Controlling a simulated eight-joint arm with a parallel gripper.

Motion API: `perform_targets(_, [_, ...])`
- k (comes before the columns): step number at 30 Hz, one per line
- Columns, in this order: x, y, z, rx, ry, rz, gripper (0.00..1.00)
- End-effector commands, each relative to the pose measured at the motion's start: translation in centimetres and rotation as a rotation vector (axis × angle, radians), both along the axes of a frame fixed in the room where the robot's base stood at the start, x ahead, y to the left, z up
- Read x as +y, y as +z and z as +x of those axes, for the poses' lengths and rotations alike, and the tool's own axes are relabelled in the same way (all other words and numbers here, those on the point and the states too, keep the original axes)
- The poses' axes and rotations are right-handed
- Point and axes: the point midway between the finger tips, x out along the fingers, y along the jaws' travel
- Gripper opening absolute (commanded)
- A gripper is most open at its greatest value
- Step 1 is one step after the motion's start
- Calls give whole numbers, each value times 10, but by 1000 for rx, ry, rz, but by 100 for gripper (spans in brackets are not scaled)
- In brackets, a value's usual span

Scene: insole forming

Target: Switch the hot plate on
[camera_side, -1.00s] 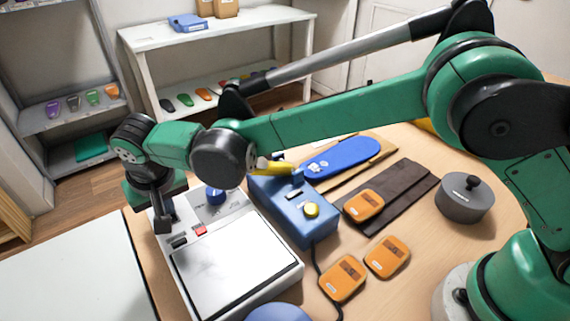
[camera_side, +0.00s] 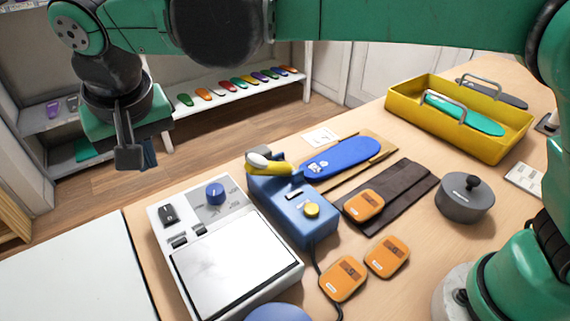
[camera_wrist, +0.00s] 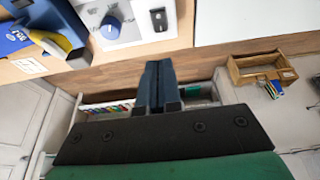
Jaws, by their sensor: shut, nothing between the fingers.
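The hot plate (camera_side: 237,262) is a white box with a pale square top, on the table at the left. Its panel carries a black rocker switch (camera_side: 168,214), a blue knob (camera_side: 215,194) and two small dark elements (camera_side: 190,236). In the wrist view the switch (camera_wrist: 158,18) and the knob (camera_wrist: 110,27) show at the top. Both small elements look dark, with no red showing. My gripper (camera_side: 129,157) is shut and empty, raised up and left of the switch, touching nothing. Its fingers (camera_wrist: 158,75) are together in the wrist view.
A blue box (camera_side: 293,208) with a yellow button stands right of the hot plate, a yellow-and-grey tool on it. Orange pads (camera_side: 387,257), a brown cloth (camera_side: 405,186), a grey weight (camera_side: 465,198) and a yellow tray (camera_side: 486,140) lie further right. Shelves stand behind.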

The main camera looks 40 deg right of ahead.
Motion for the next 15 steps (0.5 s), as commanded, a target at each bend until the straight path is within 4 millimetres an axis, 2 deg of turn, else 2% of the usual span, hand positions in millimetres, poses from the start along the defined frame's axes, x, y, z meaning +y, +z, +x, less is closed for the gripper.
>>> perform_targets(5, [0, 11, -4, 0, 0, 0, 0])
perform_targets(15, [0, 12, -4, -1, 0, 0, 0])
